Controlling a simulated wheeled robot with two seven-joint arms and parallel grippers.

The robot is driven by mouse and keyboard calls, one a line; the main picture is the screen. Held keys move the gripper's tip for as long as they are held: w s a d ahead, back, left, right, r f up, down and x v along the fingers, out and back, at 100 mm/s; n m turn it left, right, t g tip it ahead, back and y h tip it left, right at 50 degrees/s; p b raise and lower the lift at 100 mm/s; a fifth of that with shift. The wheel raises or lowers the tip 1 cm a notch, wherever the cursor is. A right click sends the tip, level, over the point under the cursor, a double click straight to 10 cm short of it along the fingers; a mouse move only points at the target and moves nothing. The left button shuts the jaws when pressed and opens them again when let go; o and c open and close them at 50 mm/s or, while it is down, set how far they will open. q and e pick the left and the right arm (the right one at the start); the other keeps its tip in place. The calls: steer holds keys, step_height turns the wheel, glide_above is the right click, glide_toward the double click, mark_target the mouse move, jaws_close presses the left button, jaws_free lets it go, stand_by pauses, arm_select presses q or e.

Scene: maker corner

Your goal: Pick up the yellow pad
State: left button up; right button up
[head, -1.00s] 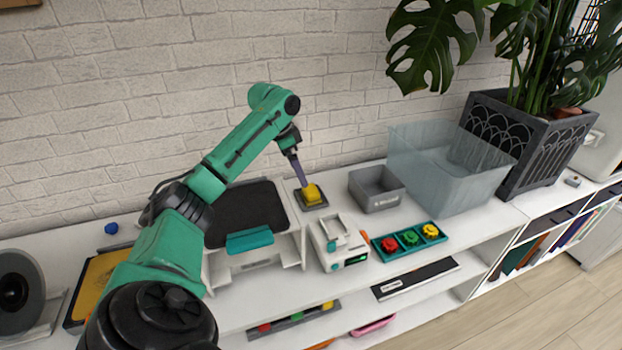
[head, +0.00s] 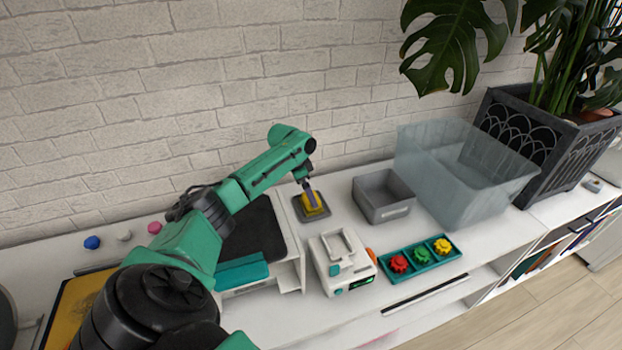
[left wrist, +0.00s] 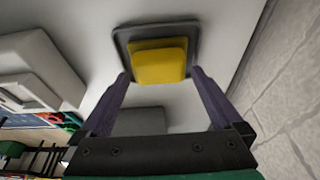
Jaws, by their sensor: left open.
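The yellow pad (head: 313,203) lies on a dark square tray (head: 299,211) on the white shelf top, close to the wall. In the left wrist view the yellow pad (left wrist: 160,63) sits on the dark tray (left wrist: 122,37), just beyond my fingertips. My left gripper (head: 309,192) points down at the pad from above and partly hides it. In the left wrist view my left gripper (left wrist: 160,76) is open, with one finger on each side of the pad's near edge and nothing held. I cannot tell whether the fingers touch the pad. My right gripper does not show.
A grey bin (head: 382,211) and a large clear tub (head: 425,180) stand to the right. A white device (head: 343,262) and a teal tray (head: 422,268) with red, green and yellow pieces are in front. A potted plant (head: 545,140) stands far right.

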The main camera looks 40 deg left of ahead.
arm_select(q)
steer(key=shift+w+d+f, duration=0.2)
steer(key=shift+f, duration=0.5)
steer(key=c, duration=1)
steer(key=shift+c, duration=0.3)
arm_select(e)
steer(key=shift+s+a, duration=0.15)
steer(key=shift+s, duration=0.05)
arm_select(q)
steer(key=shift+r, duration=0.1)
steer(key=shift+r, duration=0.2)
step_height(320, 180, up, 20)
steer(key=b, duration=0.1)
steer(key=shift+f, duration=0.25)
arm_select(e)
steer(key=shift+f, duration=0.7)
